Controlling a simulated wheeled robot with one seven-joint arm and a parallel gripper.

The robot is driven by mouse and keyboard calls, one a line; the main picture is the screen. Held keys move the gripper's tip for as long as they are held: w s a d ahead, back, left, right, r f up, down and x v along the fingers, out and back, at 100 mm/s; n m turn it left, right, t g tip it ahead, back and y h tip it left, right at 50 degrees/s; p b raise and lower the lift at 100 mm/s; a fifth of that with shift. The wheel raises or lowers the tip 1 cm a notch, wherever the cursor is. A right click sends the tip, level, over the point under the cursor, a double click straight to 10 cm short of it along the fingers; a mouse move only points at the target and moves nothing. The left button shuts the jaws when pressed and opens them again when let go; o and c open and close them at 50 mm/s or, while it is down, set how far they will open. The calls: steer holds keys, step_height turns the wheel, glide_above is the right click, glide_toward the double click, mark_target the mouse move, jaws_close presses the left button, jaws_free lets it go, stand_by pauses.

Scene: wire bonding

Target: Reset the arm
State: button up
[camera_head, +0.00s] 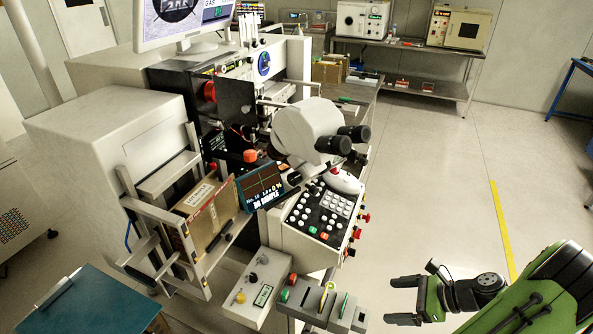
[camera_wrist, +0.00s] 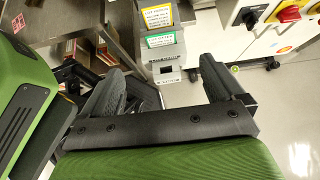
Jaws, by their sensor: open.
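My gripper (camera_head: 392,300) is at the lower right in the head view, at the end of my green and black arm. Its two dark fingers are apart, with nothing between them, and point left toward the wire bonding machine (camera_head: 120,130). In the wrist view the open gripper (camera_wrist: 165,90) shows both dark fingers pointing away, with floor and equipment beyond.
The machine carries a microscope (camera_head: 310,130), a keypad panel (camera_head: 320,212), a small screen (camera_head: 260,187) and a monitor (camera_head: 185,20). A blue-topped table (camera_head: 90,300) stands at lower left. A metal bench (camera_head: 425,88) is at the back. Open floor (camera_head: 440,190) lies to the right.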

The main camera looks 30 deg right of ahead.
steer(key=w+a+r+n+g+h, duration=0.2)
steer(key=w+a+r+n+g, duration=0.15)
steer(key=a+r+n, duration=0.35)
steer(key=w+a+r+n+g+h, duration=0.1)
steer(key=w+a+r+n+g, duration=0.25)
steer(key=a+r+n, duration=0.4)
steer(key=s+a+r+n+t+h, duration=0.1)
steer(key=s+a+r+n+t, duration=0.1)
steer(key=s+a+r+n, duration=0.2)
steer(key=s+a+r+n+t+h, duration=0.2)
steer(key=s+a+r+n, duration=0.2)
steer(key=a+n, duration=0.5)
steer(key=shift+r+n, duration=0.55)
